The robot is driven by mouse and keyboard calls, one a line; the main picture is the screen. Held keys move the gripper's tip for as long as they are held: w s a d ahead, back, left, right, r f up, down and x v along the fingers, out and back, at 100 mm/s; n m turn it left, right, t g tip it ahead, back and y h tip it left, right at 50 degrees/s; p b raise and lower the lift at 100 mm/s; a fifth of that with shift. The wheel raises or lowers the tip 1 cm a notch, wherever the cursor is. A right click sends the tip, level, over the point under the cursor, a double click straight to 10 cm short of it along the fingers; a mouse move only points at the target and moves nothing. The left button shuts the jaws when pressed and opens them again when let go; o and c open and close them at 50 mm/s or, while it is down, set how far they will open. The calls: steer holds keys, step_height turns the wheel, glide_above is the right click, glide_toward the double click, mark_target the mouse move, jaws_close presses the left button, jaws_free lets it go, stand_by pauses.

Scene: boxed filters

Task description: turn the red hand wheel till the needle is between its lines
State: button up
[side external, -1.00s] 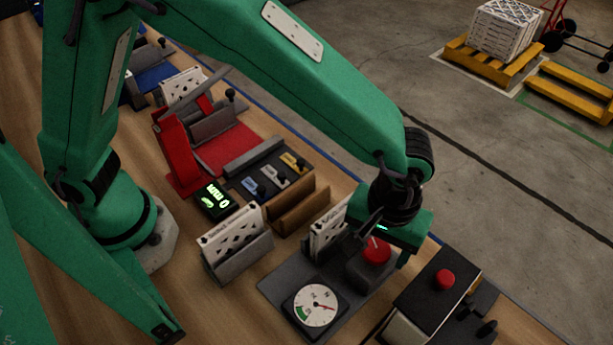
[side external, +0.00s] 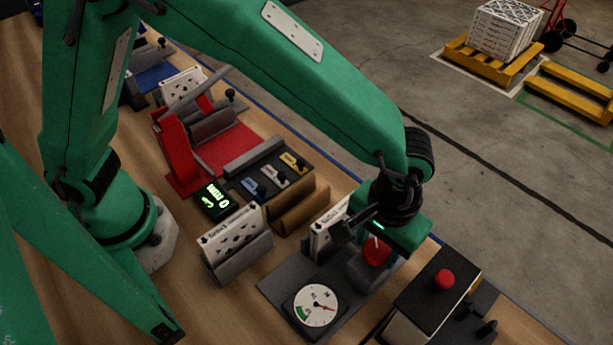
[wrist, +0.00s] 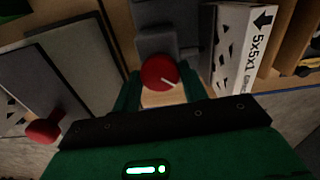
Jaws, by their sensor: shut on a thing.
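The red hand wheel (side external: 376,250) sits on a dark grey block at the right of the gauge plate. In the wrist view it shows (wrist: 158,71) with a white mark pointing to the lower right. My gripper (wrist: 160,82) has a green finger on each side of the wheel and is shut on it. In the side view my gripper (side external: 388,246) is over the wheel, its fingertips partly hidden. The round white gauge (side external: 316,296) faces up beside it. Its red needle (side external: 325,308) points right and slightly down, away from the green zone (side external: 303,313) at the lower left.
A boxed filter (side external: 325,232) stands right behind the gauge plate, close to my wrist. Another boxed filter (side external: 232,235) stands in a grey holder to the left. A box with a red button (side external: 444,279) is close on the right. A lit display (side external: 214,200) lies farther back.

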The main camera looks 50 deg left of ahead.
mark_target(377, 249)
steer(key=m, duration=0.4)
steer(key=shift+r+m, duration=0.1)
steer(key=shift+m, duration=0.2)
steer(key=m, duration=0.4)
steer(key=shift+m, duration=0.3)
steer(key=m, duration=0.4)
steer(key=shift+m, duration=2.5)
steer(key=o, duration=1)
steer(key=shift+r, duration=3.9)
